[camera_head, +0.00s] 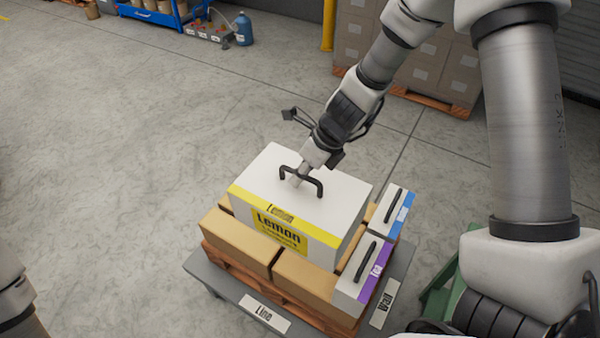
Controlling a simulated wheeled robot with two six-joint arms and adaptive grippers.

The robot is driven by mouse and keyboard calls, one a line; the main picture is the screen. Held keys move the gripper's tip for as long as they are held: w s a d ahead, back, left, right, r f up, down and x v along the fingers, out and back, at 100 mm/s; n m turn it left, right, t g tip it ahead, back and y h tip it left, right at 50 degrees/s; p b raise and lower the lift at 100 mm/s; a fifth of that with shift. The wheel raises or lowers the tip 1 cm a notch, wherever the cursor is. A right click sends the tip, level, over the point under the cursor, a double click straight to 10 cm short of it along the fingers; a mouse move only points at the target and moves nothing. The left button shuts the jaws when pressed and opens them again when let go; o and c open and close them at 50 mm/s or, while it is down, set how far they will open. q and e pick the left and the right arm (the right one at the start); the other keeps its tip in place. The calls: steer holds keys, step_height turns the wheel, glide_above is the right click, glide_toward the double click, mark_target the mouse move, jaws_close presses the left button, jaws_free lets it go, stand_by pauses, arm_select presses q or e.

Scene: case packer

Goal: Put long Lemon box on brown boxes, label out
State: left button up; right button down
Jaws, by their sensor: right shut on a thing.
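The long white Lemon box (330,210) has a yellow band and a yellow Lemon label facing the front, toward the "Line" sign. It is over the brown boxes (235,240); I cannot tell if it rests on them or hangs just above. My right gripper (300,178) is shut on the black handle on top of the Lemon box. My left gripper is out of view; only part of my left arm shows at the lower left edge.
Two smaller white boxes, one with a blue band (404,207) and one with a purple band (374,272), stand at the right side of the stack. The grey platform (232,290) carries a "Line" sign (264,313) and a "Wall" sign (384,304). Stacked cartons (432,62) stand behind.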

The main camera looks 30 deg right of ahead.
steer(key=shift+w+f+b, duration=0.1)
steer(key=shift+f+b, duration=7.8)
steer(key=shift+f, duration=1.4)
steer(key=c, duration=1.5)
jaws_free()
steer(key=shift+b, duration=0.3)
steer(key=shift+c, duration=0.2)
steer(key=o, duration=0.4)
